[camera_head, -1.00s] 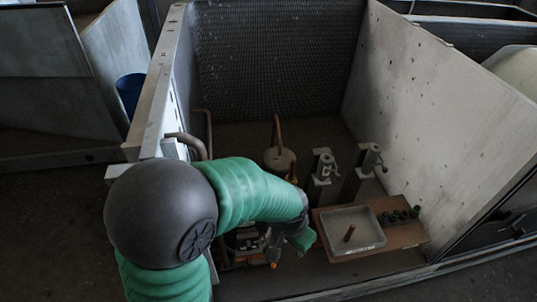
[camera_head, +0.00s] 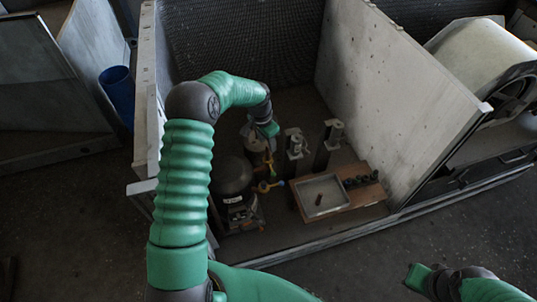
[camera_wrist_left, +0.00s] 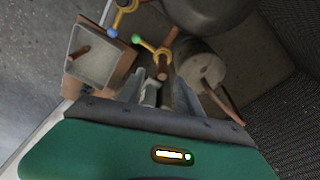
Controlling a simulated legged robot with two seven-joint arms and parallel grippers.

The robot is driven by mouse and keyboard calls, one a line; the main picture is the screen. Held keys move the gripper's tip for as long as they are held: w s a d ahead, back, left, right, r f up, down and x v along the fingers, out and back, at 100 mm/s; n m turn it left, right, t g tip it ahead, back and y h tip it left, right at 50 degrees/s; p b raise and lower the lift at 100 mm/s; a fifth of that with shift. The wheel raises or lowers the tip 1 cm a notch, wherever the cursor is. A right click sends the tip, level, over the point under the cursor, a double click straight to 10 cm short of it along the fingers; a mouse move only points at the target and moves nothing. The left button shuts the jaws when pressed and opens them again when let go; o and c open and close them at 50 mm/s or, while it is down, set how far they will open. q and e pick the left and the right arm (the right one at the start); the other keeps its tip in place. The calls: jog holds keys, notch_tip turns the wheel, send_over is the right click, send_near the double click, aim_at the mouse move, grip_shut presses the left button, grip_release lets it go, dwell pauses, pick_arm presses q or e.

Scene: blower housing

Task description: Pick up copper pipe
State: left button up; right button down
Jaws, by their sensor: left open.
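A short copper-brown pipe piece (camera_head: 319,199) stands in the shallow grey tray (camera_head: 338,204); the wrist view also shows the piece (camera_wrist_left: 83,53). A longer bent copper pipe (camera_wrist_left: 218,102) rises from a grey cylinder (camera_wrist_left: 200,66), to the right of my left fingers. Another short copper length (camera_wrist_left: 163,66) shows by a yellow valve handle. My left gripper (camera_head: 268,130) is above the fittings inside the housing, open and apparently empty (camera_wrist_left: 160,88). In the head view it covers much of the bent pipe. My right gripper (camera_head: 414,277) is outside the housing at lower right; its jaws are unclear.
Two grey clamp posts (camera_head: 294,142) (camera_head: 328,142) stand right of my left gripper. A dark compressor (camera_head: 232,178) sits to its left. The tray rests on a brown board (camera_head: 362,196) with several dark fittings. A pale wall (camera_head: 390,80) bounds the right side.

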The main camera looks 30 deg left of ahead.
aim_at(267, 150)
pick_arm(q)
jog(key=shift+d+f, duration=0.25)
jog(key=shift+f, duration=0.7)
jog(key=f, duration=0.1)
jog(key=a+f+b, duration=0.1)
jog(key=f, duration=0.1)
jog(key=w+f, duration=0.1)
jog(key=f, duration=0.1)
jog(key=shift+a+f, duration=0.1)
jog(key=shift+a, duration=0.1)
jog(key=shift+d+r, duration=0.3)
jog(key=shift+d, duration=0.05)
jog(key=shift+s+d+r, duration=0.1)
jog(key=shift+d, duration=0.15)
jog(key=c, duration=0.5)
jog(key=shift+a, duration=0.15)
grip_shut()
jog(key=shift+a, duration=0.2)
pick_arm(e)
jog(key=shift+s+a+f, duration=0.1)
jog(key=shift+a+f, duration=0.1)
jog(key=shift+f, duration=0.45)
